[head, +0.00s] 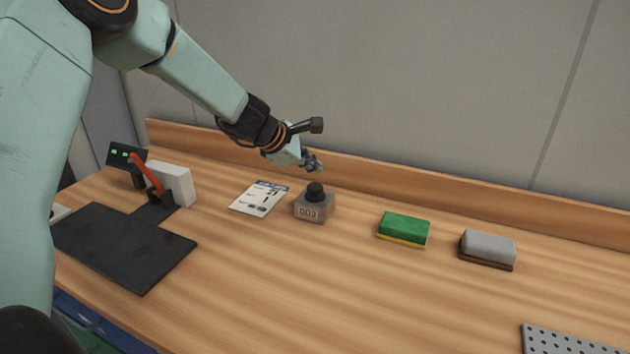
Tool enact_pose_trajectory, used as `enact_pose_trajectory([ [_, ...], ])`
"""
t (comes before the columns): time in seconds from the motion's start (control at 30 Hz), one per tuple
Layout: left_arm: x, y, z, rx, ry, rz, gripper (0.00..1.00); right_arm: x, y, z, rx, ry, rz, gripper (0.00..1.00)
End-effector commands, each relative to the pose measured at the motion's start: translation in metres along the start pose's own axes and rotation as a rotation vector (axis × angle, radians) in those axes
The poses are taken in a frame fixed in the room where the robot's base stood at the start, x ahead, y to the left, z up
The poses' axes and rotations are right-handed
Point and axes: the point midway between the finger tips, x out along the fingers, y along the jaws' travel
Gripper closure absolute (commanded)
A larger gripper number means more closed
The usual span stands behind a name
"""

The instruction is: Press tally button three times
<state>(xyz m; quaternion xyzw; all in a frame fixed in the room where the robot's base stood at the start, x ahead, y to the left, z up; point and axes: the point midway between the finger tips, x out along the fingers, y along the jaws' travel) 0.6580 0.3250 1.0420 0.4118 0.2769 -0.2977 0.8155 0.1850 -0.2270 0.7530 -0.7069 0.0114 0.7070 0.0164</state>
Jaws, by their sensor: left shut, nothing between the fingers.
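The tally counter (313,209) is a small grey box on the wooden bench, with a round black button (315,191) on top. Its front display appears to read 003 or 002; the last digit is hard to tell. My left gripper (314,165) is shut and empty. It hangs above and slightly behind the button in the picture, with a visible gap between fingertips and button. My right gripper is not in view.
A printed card (258,198) lies left of the counter. A green sponge (404,229) and a grey block (487,248) lie to its right. A black mat (125,246), white box (173,184) and red-handled device (146,174) are at left. A perforated plate (570,342) is at bottom right.

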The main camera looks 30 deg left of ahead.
Motion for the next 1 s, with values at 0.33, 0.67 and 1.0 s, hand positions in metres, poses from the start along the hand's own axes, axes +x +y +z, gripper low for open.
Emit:
enact_pose_trajectory([
  [0.33, -0.022, 0.016, 0.016, 0.001, 0.000, 0.000, 1.00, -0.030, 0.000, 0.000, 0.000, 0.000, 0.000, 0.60],
  [0.67, -0.020, 0.015, 0.015, 0.000, 0.000, 0.000, 1.00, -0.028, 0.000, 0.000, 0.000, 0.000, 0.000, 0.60],
  [1.0, -0.020, 0.015, 0.015, 0.000, 0.000, 0.000, 1.00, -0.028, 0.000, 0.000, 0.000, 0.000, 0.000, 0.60],
])
